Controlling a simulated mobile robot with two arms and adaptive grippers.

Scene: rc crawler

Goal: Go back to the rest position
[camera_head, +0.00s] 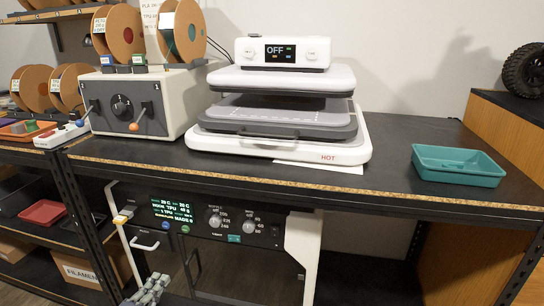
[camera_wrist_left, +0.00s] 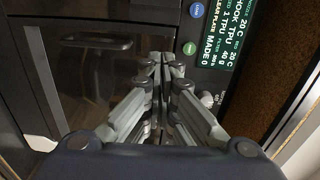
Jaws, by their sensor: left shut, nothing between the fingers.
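My left gripper (camera_head: 160,279) shows at the bottom of the head view, low in front of the dark machine under the table. Its grey fingers are together with nothing between them. In the left wrist view the closed fingers (camera_wrist_left: 162,68) point at the machine's dark front, beside its handle and lit screen. I cannot tell whether the tips touch the front. My right gripper is not in view.
The dark machine has a lit screen (camera_head: 173,211) and knobs. On the table (camera_head: 390,150) above stand a grey box (camera_head: 168,105) with a knob, a white press (camera_head: 355,152) marked HOT with its display reading OFF, and a teal tray (camera_head: 458,178). Spools (camera_head: 125,32) stand at the left.

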